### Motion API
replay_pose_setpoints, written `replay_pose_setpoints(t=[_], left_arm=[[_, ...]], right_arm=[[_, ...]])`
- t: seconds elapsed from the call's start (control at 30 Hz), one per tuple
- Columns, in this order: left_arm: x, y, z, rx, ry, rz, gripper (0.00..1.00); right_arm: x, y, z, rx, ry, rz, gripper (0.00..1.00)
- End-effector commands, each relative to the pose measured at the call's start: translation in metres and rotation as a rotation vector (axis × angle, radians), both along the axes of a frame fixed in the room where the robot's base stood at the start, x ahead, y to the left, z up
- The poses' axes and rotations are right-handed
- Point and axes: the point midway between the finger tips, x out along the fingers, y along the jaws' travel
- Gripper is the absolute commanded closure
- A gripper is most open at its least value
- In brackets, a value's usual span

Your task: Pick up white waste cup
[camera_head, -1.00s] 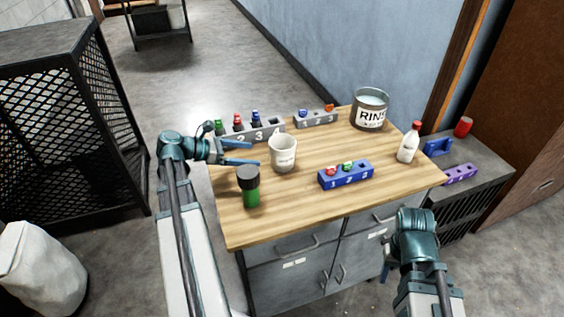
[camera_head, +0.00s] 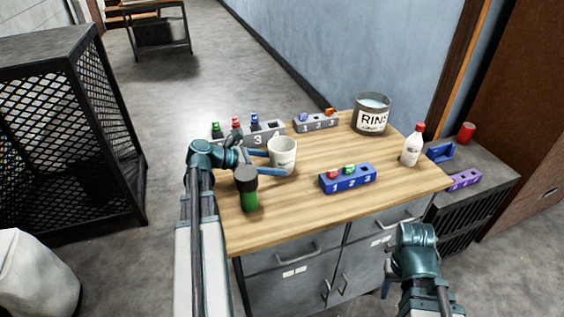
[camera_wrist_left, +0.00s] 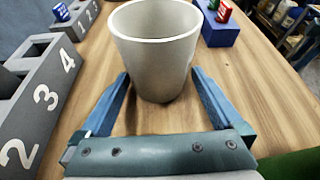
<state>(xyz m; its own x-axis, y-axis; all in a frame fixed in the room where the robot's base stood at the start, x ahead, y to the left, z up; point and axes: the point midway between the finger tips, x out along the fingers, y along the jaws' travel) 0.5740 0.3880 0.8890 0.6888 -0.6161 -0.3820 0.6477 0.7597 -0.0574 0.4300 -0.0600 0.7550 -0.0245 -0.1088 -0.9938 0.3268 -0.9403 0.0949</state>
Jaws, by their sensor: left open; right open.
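The white waste cup (camera_head: 283,156) stands upright on the wooden table. It also shows in the left wrist view (camera_wrist_left: 156,50), where it looks empty. My left gripper (camera_head: 272,163) is open at the cup, its blue fingers pointing toward it. In the left wrist view my left gripper (camera_wrist_left: 162,92) has one finger on either side of the cup's lower part, with the cup's base between or just beyond the fingertips. I cannot tell whether either finger touches it. My right gripper (camera_head: 388,280) is open and empty, low in front of the table's right side; its fingers are partly hidden.
A green bottle with a black cap (camera_head: 247,188) stands close beside my left gripper. A grey numbered rack (camera_head: 262,135) is behind it. A blue rack (camera_head: 348,179), white bottle (camera_head: 411,148) and RINSE bucket (camera_head: 371,114) stand to the right. The table's (camera_head: 300,205) front is clear.

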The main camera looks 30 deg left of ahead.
Motion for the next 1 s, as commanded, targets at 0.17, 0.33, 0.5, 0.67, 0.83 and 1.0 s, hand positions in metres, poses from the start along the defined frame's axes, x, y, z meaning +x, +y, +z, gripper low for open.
replay_pose_setpoints(t=[0.17, 0.33, 0.5, 0.67, 0.83, 1.0], left_arm=[[0.002, -0.001, 0.0, 0.0, 0.0, 0.0, 0.0], [0.012, -0.01, -0.003, -0.001, 0.001, -0.003, 0.0], [0.032, -0.026, -0.011, 0.001, 0.0, -0.004, 0.0], [0.04, -0.033, -0.014, 0.0, 0.0, -0.001, 0.0], [0.04, -0.033, -0.013, 0.0, 0.0, 0.0, 0.0], [0.039, -0.033, -0.013, 0.0, 0.0, 0.0, 0.31]], right_arm=[[0.0, 0.0, 0.0, 0.0, 0.0, 0.0, 0.5], [0.0, 0.0, -0.003, 0.0, 0.0, 0.0, 0.5], [0.0, 0.0, -0.011, 0.0, 0.0, 0.0, 0.5], [0.0, 0.0, -0.014, 0.0, 0.0, 0.0, 0.5], [0.0, 0.0, -0.013, 0.0, 0.0, 0.0, 0.5], [0.0, 0.0, -0.013, 0.0, 0.0, 0.0, 0.5]])
